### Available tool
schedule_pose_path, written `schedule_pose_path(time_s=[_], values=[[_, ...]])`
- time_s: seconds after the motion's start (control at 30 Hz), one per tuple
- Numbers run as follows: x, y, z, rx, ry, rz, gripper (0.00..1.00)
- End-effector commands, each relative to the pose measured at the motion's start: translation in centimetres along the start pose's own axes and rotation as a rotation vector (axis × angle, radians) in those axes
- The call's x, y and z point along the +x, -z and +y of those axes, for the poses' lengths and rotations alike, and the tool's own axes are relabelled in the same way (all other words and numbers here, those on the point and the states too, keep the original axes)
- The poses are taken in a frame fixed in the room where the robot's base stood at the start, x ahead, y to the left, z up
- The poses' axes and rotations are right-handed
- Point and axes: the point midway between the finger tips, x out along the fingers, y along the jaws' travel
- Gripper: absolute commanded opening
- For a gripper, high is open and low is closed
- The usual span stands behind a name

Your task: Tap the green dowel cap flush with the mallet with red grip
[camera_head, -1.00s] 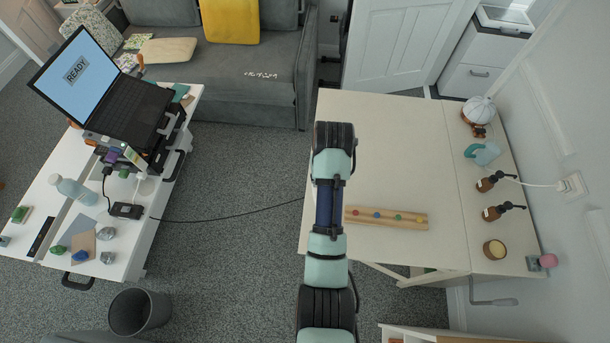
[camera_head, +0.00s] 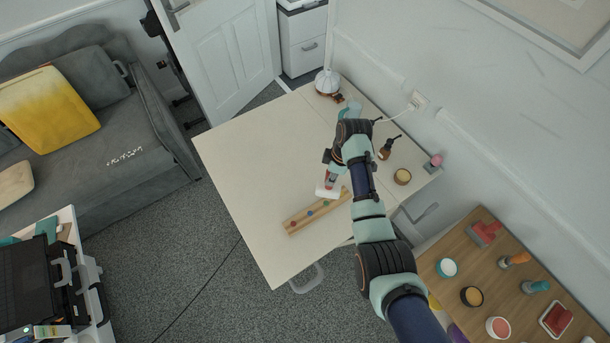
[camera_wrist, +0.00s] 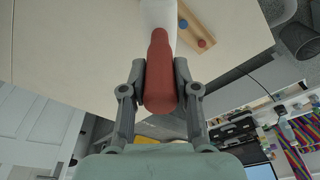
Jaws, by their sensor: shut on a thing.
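My gripper (camera_wrist: 160,72) is shut on the red grip of the mallet (camera_wrist: 159,80). The mallet's white head (camera_head: 327,192) points away from the fingers, and the red grip (camera_head: 330,179) shows just above it in the head view. The wooden board with dowel caps (camera_head: 300,224) lies on the table below. The green cap (camera_head: 326,203) appears right beside the mallet head; I cannot tell whether they touch. The blue cap (camera_head: 310,213) and red cap (camera_head: 293,224) follow to the left. In the wrist view the mallet hides the green cap, while blue (camera_wrist: 183,23) and red (camera_wrist: 202,43) show.
The pale table (camera_head: 245,170) is clear left of the board. Along its wall side stand a brown pump bottle (camera_head: 386,150), a small round pot (camera_head: 402,176) and a pink item (camera_head: 436,160). A wooden surface with jars (camera_head: 455,230) is at the lower right.

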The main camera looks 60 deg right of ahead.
Motion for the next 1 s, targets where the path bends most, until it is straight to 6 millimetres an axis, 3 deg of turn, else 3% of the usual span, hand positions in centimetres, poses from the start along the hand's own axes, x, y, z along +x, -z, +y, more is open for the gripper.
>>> schedule_pose_path(time_s=[0.43, 0.8, 1.0], values=[[-0.3, -0.3, 0.0, -0.002, 0.0, 0.001, 0.0], [4.4, -0.9, 0.0, -0.002, 0.0, 0.0, 0.0], [5.9, -1.1, 0.1, -0.002, -0.001, 0.001, 0.0]])
